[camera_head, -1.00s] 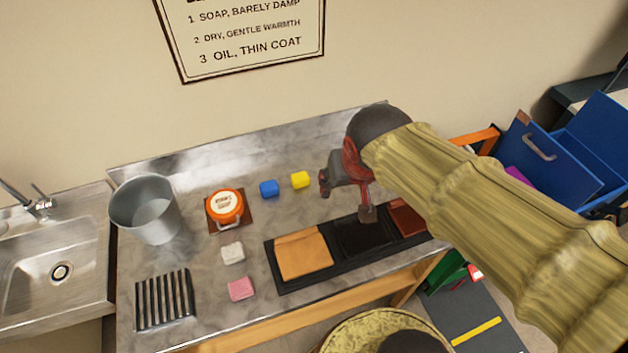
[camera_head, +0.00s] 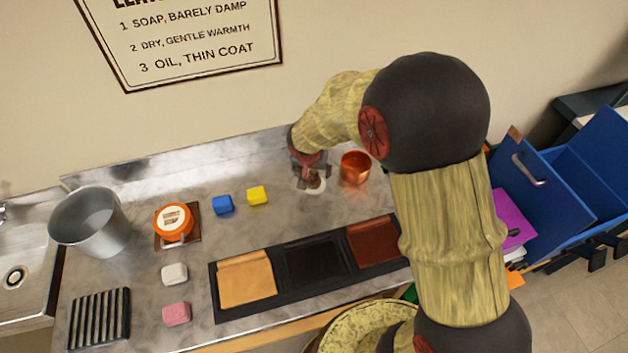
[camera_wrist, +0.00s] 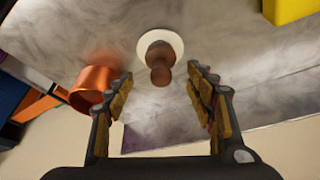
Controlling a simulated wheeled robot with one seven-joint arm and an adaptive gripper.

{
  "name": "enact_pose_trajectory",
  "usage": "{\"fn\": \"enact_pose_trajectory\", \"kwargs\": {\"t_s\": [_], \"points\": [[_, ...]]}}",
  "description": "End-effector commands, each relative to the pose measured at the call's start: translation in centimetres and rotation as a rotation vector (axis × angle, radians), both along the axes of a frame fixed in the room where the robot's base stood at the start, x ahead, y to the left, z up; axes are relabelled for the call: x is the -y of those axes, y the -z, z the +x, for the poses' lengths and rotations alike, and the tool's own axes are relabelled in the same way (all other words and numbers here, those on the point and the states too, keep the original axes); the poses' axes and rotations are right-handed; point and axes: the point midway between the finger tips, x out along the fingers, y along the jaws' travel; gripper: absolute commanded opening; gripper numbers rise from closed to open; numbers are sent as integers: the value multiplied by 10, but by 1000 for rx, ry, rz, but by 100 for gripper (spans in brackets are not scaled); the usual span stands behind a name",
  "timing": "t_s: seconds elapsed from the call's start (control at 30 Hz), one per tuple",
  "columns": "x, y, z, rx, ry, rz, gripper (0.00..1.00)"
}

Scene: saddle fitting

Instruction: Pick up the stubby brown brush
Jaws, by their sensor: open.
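The stubby brown brush (camera_wrist: 160,58) stands on the metal counter with its brown knobbed handle toward my gripper and a pale round base beneath. In the head view the brush (camera_head: 316,180) is partly hidden by my gripper (camera_head: 308,168). In the wrist view my gripper (camera_wrist: 165,100) is open, its fingers on either side of the line to the brush. The handle lies between and just beyond the fingertips. I cannot tell whether any finger touches it.
A copper cup (camera_head: 355,168) stands close right of the brush. A yellow block (camera_head: 257,195) and a blue block (camera_head: 223,204) lie to the left. A black tray with leather patches (camera_head: 280,268) lies in front. The wall is close behind.

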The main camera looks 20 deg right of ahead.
Motion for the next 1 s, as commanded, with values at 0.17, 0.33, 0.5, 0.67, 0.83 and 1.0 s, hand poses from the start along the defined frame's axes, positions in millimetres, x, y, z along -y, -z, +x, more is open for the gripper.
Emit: {"fn": "enact_pose_trajectory", "kwargs": {"t_s": [0.17,0.33,0.5,0.67,0.83,1.0], "points": [[2,16,4,-1,0,0,55],[5,41,11,-3,1,-1,55],[7,48,16,0,0,1,55],[7,47,15,0,0,1,54],[7,47,15,0,0,1,45],[7,47,15,0,0,1,35]]}}
